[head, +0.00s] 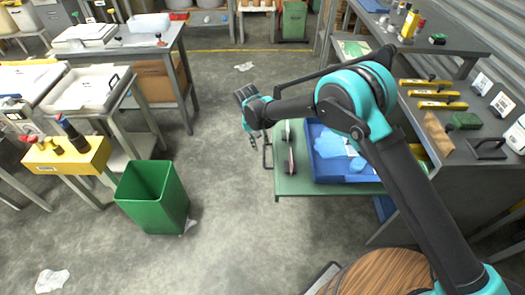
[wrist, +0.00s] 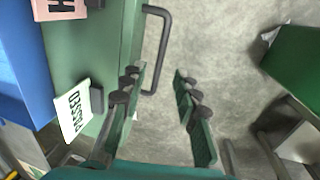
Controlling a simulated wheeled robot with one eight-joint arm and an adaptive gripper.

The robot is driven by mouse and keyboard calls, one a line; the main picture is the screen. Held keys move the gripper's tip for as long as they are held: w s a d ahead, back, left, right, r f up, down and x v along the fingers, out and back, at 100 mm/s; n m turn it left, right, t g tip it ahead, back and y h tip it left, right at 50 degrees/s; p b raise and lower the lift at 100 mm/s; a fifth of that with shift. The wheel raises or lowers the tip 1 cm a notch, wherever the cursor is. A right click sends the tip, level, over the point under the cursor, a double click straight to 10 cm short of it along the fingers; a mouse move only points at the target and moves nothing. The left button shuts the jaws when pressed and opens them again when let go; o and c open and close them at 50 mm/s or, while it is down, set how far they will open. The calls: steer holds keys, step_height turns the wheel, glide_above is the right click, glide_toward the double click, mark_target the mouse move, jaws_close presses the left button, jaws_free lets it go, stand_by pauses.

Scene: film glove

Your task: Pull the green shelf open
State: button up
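The green shelf (head: 300,188) sticks out to the left from the grey workbench at the right and carries a blue tray. Its dark bar handle (head: 267,158) stands off its left edge. In the wrist view the shelf (wrist: 112,40) is at upper left, with the handle (wrist: 164,50) along its edge. My gripper (head: 254,142) is above and near the handle. Its green fingers (wrist: 158,88) are apart, with nothing held. In the picture the handle's lower end shows in the gap, close to the left finger; I cannot tell whether they touch.
On the shelf are the blue tray (head: 325,168) and a white "PASSED" card (wrist: 72,104). A green bin (head: 153,197) stands on the floor left of the shelf, with clear floor between. Tables line the left, and the workbench (head: 450,160) holds tools.

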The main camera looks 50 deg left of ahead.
step_height(320, 180, up, 6)
steer(key=shift+s+a, duration=0.35)
steer(key=shift+s, duration=0.1)
